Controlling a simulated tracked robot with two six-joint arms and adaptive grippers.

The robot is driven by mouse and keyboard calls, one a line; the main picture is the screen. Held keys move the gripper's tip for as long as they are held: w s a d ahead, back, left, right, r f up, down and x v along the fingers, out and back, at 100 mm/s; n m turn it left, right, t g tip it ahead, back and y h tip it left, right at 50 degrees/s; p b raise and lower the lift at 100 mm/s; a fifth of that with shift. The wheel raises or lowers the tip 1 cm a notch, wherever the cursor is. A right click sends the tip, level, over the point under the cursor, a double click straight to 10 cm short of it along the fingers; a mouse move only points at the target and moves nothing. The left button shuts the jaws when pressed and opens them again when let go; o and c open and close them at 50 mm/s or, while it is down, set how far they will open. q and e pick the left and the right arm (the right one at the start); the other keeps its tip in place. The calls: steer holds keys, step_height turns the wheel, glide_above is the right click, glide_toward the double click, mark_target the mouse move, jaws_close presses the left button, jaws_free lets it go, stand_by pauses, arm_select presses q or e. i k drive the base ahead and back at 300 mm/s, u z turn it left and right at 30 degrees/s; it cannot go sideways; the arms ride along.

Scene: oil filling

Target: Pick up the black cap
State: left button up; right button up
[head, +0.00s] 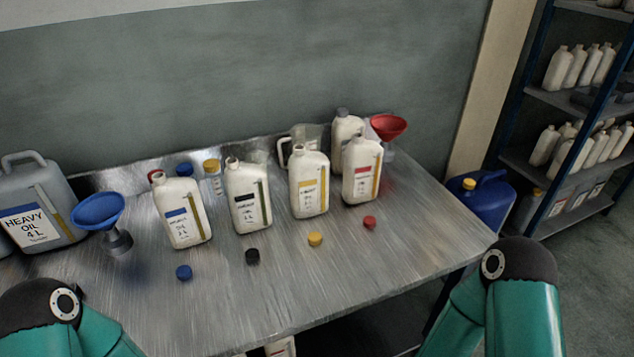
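The black cap (252,256) lies on the metal table (330,262), in front of the white bottle with the black label (248,196). That bottle stands upright with its neck uncapped. Nothing touches the cap. The green links of my two arms show at the lower left and lower right corners, well apart from the cap. Neither gripper is in the picture.
A blue cap (184,272), yellow cap (315,239) and red cap (369,222) lie in a row with the black one. Bottles, a blue funnel (98,211), a red funnel (388,128) and a grey oil can (40,205) stand behind. The front table is clear.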

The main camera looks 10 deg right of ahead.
mark_target(252, 255)
steer(key=u, duration=1.25)
steer(key=i, duration=0.1)
steer(key=z, duration=2.8)
steer(key=k, duration=2.05)
steer(key=u, duration=0.4)
steer(key=i, duration=1)
